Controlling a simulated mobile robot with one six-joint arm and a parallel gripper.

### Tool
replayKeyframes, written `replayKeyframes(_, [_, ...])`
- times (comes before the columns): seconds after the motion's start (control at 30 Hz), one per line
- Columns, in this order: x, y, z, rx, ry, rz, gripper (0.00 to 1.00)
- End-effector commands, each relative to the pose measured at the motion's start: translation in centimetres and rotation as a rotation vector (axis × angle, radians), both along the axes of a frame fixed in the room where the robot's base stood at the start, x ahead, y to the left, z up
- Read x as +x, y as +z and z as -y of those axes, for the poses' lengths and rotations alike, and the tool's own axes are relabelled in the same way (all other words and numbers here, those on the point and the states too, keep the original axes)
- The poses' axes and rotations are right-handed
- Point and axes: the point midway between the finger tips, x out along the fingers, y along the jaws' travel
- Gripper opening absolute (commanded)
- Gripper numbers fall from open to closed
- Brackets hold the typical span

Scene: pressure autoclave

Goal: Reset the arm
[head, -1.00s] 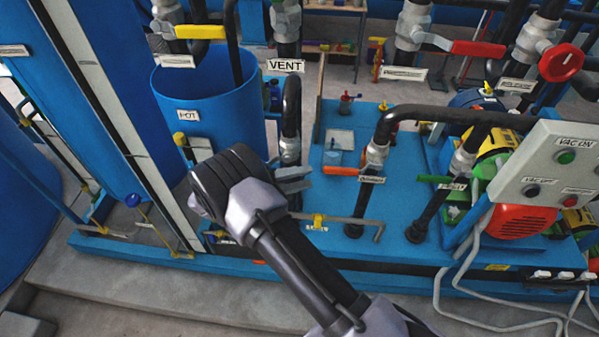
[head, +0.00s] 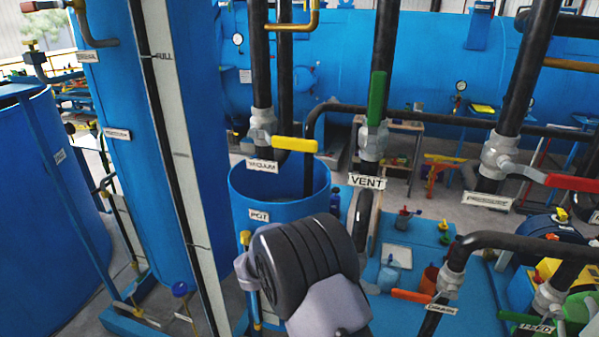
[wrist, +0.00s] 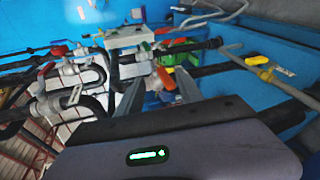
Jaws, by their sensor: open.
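My arm shows at the bottom middle of the head view, its dark ribbed wrist in front of the blue pot (head: 270,215). The fingers are mostly hidden there. In the wrist view my gripper (wrist: 160,84) shows two grey fingers spread apart with nothing between them. The fingers point toward pipes, valves and a pale control panel (wrist: 130,36), which appear well beyond them.
Behind the arm stand the vent pipe with a green handle (head: 377,98), a yellow valve handle (head: 294,144) and a red handle (head: 572,182). A tall blue column (head: 150,150) is at left. An orange handle (head: 411,296) is close at right.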

Motion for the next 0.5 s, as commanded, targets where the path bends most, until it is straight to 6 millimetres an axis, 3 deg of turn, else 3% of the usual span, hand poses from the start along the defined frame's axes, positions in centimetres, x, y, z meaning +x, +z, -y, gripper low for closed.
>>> replayKeyframes(0.1, [-5.1,2.4,2.2,0.331,-0.111,0.010,0.44])
replayKeyframes(0.2, [-10.4,3.5,2.1,0.646,-0.160,0.086,0.44])
replayKeyframes(0.33, [-16.3,3.7,-0.5,1.034,-0.150,0.302,0.44])
replayKeyframes(0.5, [-19.9,3.8,-4.2,1.362,-0.067,0.645,0.44])
